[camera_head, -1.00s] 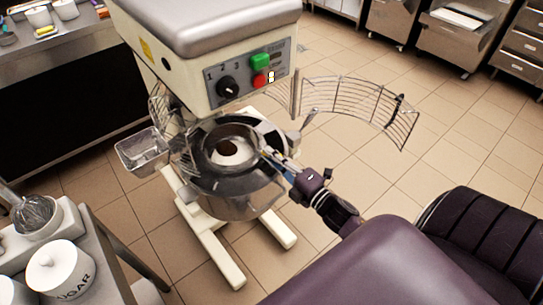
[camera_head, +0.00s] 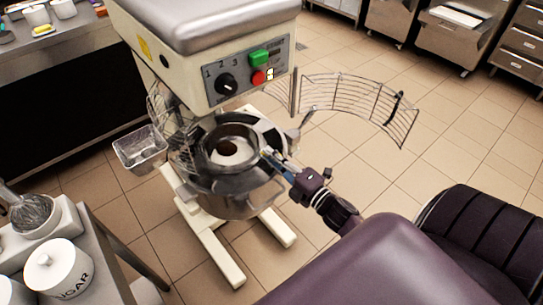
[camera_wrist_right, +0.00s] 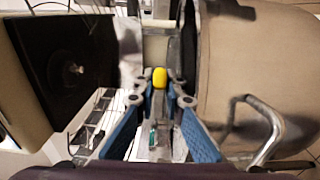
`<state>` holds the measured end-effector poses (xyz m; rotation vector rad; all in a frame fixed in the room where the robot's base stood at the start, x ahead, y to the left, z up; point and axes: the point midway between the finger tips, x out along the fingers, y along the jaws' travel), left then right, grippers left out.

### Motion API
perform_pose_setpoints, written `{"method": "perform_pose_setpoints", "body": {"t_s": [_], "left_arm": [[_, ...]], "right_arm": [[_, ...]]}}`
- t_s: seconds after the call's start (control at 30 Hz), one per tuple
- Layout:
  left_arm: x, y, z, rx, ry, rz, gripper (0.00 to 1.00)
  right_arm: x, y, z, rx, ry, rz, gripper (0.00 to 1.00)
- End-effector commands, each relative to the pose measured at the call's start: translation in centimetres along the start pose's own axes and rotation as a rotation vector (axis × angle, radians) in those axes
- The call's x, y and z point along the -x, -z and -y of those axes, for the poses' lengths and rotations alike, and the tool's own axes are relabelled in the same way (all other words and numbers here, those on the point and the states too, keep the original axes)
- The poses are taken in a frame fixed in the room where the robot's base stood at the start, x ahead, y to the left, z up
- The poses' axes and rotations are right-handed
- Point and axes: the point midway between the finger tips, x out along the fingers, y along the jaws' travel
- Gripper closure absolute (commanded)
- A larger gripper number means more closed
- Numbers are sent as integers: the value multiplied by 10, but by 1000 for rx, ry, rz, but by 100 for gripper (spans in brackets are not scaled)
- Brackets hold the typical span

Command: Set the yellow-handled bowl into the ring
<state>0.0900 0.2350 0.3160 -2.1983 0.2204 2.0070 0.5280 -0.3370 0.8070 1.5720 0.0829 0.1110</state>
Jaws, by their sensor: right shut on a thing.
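The steel bowl (camera_head: 240,205) is at the mixer, level with the ring (camera_head: 268,130), and looks close to upright. Pale and dark contents show inside it. The ring's arms show behind and beside the bowl; I cannot tell whether the bowl rests on it. My right gripper (camera_head: 268,156) is at the bowl's right side, shut on its handle. In the right wrist view the yellow handle (camera_wrist_right: 159,78) sits between the blue-padded fingers (camera_wrist_right: 160,92). My left gripper is not in view.
The mixer head (camera_head: 205,50) with its buttons overhangs the bowl. A wire guard (camera_head: 360,100) stands swung open to the right. A steel chute (camera_head: 140,147) is at the left. A cart with a sugar jar (camera_head: 58,270) and a whisk bowl stands lower left.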

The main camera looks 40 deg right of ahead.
Motion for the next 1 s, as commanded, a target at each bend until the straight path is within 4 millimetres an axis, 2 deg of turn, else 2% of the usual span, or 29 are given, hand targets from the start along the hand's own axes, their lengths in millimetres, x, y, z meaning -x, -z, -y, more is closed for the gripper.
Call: {"method": "perform_pose_setpoints", "body": {"t_s": [0.23, 0.27, 0.43, 0.8, 1.0], "left_arm": [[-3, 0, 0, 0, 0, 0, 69], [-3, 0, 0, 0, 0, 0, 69], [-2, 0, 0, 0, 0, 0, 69], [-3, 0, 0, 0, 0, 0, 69], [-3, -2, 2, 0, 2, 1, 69]], "right_arm": [[-1, 0, 0, -1, -8, -2, 100], [-1, 0, 0, -1, -8, -2, 87], [-1, 0, 1, -1, -5, -1, 70], [1, 0, 6, -1, 5, 1, 70], [10, 0, 11, -2, 16, 4, 70]]}}
